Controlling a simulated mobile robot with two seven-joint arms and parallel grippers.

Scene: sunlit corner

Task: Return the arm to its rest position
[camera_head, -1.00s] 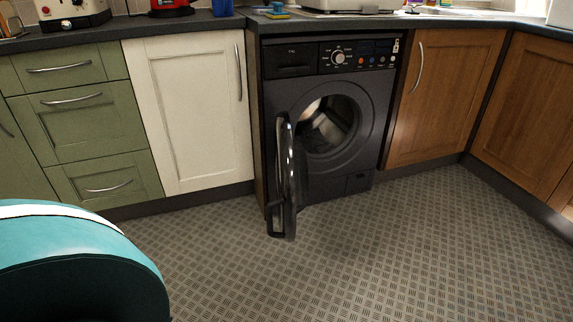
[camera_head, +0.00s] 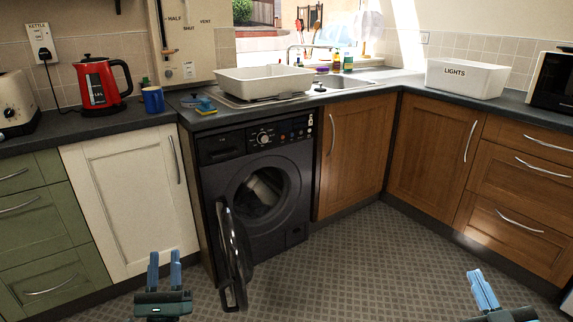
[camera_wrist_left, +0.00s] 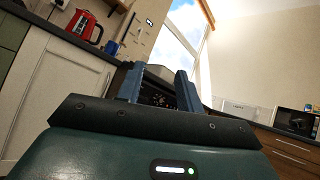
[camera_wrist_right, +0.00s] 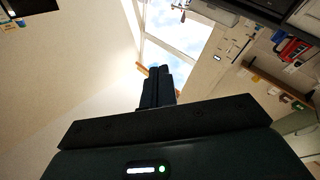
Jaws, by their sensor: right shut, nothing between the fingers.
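My left gripper (camera_head: 164,256) is low in the head view, in front of the white cupboard door, with its two blue fingers pointing up and apart. The left wrist view shows its fingers (camera_wrist_left: 158,74) spread with nothing between them. My right gripper (camera_head: 475,273) is at the lower right of the head view, above the floor in front of the wooden units. In the right wrist view its fingers (camera_wrist_right: 158,68) are together and empty. Both grippers are clear of the furniture in the head view.
A dark washing machine (camera_head: 213,178) stands with its round door (camera_head: 232,255) swung open toward me, right of my left gripper. The counter (camera_head: 90,123) holds a red kettle (camera_head: 98,82), blue mug (camera_head: 153,99), white dish tub (camera_head: 262,80) and LIGHTS box (camera_head: 466,80). Patterned floor (camera_head: 370,260) between the grippers is clear.

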